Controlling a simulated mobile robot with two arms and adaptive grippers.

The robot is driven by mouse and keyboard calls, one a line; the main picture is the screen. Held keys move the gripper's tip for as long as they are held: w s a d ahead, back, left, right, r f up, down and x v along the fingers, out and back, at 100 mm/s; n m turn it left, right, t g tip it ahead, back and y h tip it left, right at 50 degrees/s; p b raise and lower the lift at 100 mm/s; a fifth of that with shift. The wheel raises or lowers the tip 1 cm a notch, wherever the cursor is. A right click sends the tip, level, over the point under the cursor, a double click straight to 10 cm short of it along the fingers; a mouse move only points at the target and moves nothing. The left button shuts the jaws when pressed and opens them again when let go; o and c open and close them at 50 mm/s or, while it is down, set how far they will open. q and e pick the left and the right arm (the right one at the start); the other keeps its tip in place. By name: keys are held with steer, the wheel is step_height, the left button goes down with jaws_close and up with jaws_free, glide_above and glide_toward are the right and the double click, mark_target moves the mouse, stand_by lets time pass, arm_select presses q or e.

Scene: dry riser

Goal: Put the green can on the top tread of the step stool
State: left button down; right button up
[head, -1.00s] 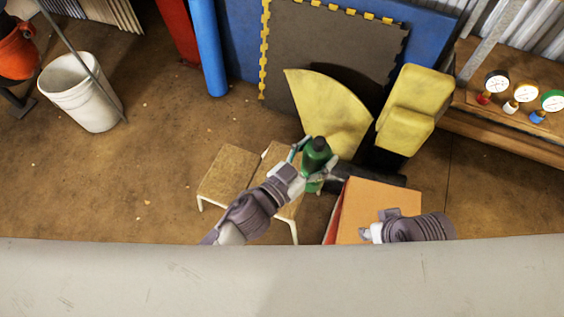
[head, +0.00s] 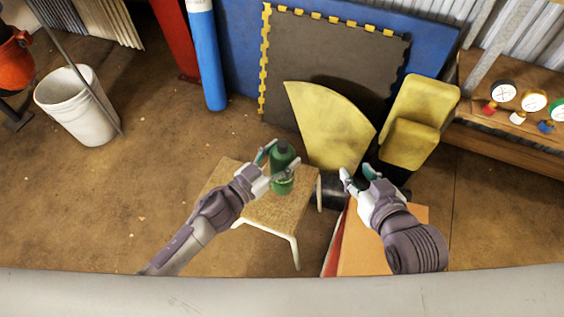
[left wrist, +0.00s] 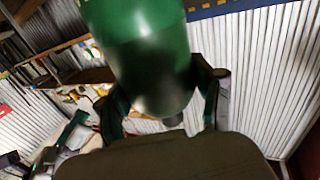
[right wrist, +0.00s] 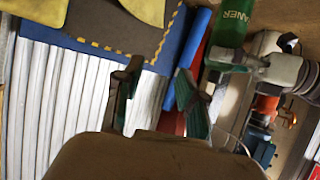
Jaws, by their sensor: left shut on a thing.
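The green can (head: 282,182), with a dark top, is upright between the fingers of my left gripper (head: 279,165), which is shut on it. It fills the upper middle of the left wrist view (left wrist: 140,45), and part of it shows in the right wrist view (right wrist: 232,25). In the head view the can appears over the wooden top tread (head: 275,213) of the step stool; I cannot tell whether it touches. A lower tread (head: 222,174) shows to the left, partly behind my arm. My right gripper (head: 358,176) is open and empty, right of the stool.
An orange box (head: 400,240) is under my right arm. A white bucket (head: 80,105) stands left. Floor left of the stool is clear.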

arm_select(q)
step_height(320, 180, down, 3)
steer(key=shift+r+b, duration=0.15)
steer(key=shift+b, duration=0.55)
arm_select(e)
step_height(320, 180, up, 7)
steer(key=w+a+t+y, duration=0.1)
steer(key=w+t, duration=0.1)
steer(key=t, duration=0.2)
steer(key=shift+w+a+t+y, duration=0.3)
steer(key=shift+w+a+t, duration=0.1)
arm_select(q)
steer(key=shift+c, duration=0.9)
jaws_free()
steer(key=shift+f, duration=0.25)
arm_select(e)
steer(key=shift+r, duration=0.3)
arm_select(q)
steer(key=shift+r, duration=0.1)
